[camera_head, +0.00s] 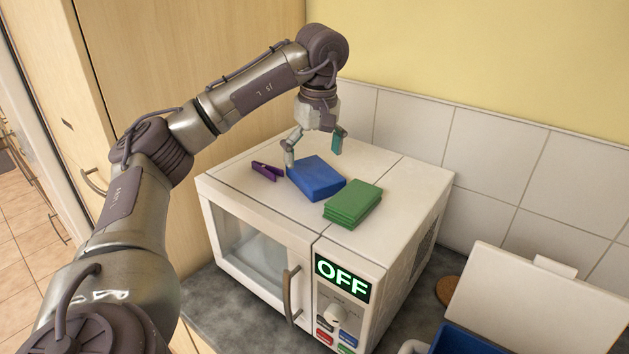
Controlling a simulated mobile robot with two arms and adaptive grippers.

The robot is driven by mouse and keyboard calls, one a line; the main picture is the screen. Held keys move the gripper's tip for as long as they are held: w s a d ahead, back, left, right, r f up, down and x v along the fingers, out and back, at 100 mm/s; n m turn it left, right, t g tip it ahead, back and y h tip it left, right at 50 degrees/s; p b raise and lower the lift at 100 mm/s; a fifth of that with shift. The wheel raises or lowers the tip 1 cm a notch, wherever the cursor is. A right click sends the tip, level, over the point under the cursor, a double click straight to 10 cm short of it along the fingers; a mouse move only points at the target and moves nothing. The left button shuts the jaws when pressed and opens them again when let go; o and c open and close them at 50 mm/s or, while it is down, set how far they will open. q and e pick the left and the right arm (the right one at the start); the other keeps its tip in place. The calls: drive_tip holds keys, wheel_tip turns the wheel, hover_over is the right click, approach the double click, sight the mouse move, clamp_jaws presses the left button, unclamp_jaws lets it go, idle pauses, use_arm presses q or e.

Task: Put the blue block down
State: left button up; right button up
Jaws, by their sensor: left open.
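The blue block (316,178) lies flat on top of the white microwave (236,178). My left gripper (315,157) is open, with its two fingers spread apart just above and behind the block. Its left finger is close to the block's back left corner; I cannot tell whether it touches. My right gripper does not show.
A green block or stack (353,205) lies to the right of the blue block, close to it. A purple clothespin (267,171) lies to its left. The microwave front has a handle (291,294) and an "OFF" display (342,277). A blue container (468,341) stands at the lower right.

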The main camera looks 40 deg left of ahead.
sight(315, 170)
use_arm(q)
wheel_tip(315, 170, down, 4)
drive_tip(key=shift+w+f+p, duration=0.1)
drive_tip(key=shift+w+p, duration=0.05)
drive_tip(key=shift+p, duration=0.55)
drive_tip(key=c, duration=1.4)
drive_tip(key=shift+r, duration=0.2)
drive_tip(key=shift+w+r+b, duration=0.1)
drive_tip(key=shift+r+b, duration=0.15)
drive_tip(key=shift+b, duration=0.05)
drive_tip(key=r, duration=0.4)
drive_tip(key=shift+d, duration=0.35)
drive_tip(key=d+r, duration=0.2)
drive_tip(key=d, duration=0.1)
drive_tip(key=w+d+r, duration=0.1)
drive_tip(key=d+r, duration=0.1)
drive_tip(key=d, duration=0.2)
drive_tip(key=w+d+r, duration=0.1)
drive_tip(key=d+r, duration=0.1)
drive_tip(key=d, duration=0.1)
drive_tip(key=shift+d+r, duration=0.15)
drive_tip(key=shift+d, duration=0.25)
